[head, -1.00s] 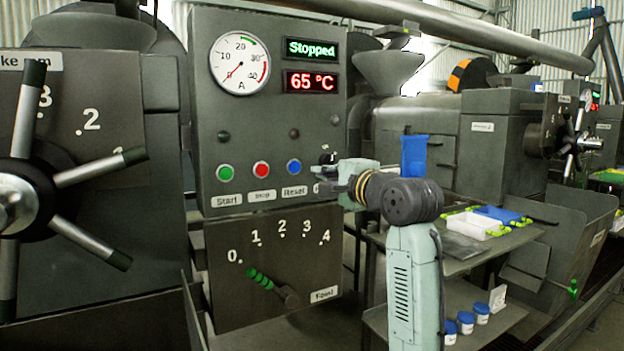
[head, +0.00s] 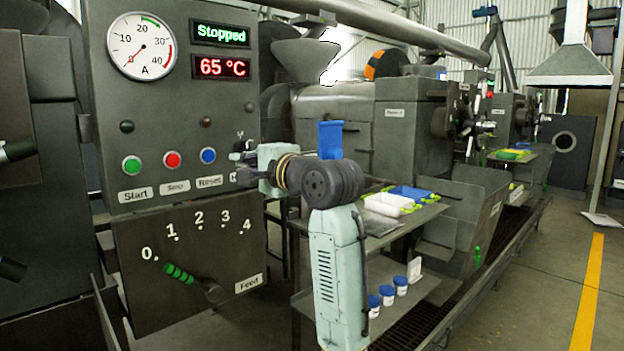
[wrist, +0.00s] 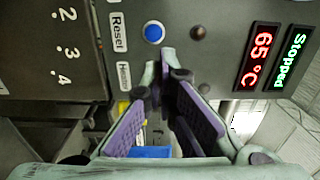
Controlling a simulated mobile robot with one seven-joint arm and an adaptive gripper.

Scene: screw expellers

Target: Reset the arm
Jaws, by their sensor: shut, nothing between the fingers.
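My arm is bent in front of the control panel (head: 180,95). My gripper (head: 240,157) is small in the head view, just right of the blue Reset button (head: 208,155), facing the panel's right edge. In the wrist view my gripper (wrist: 157,80) shows its purple-padded fingers, shut and empty, below the blue button (wrist: 154,32) and the Reset label (wrist: 118,32). Whether the fingertips touch the panel I cannot tell. The panel reads "Stopped" and 65 °C.
The feed lever (head: 178,273) with a green grip is below the buttons. A shelf (head: 385,225) behind my arm carries a white tray (head: 388,204) and a blue tray (head: 411,193). Blue-lidded jars (head: 387,295) stand lower. Open floor with a yellow line (head: 588,290) is at right.

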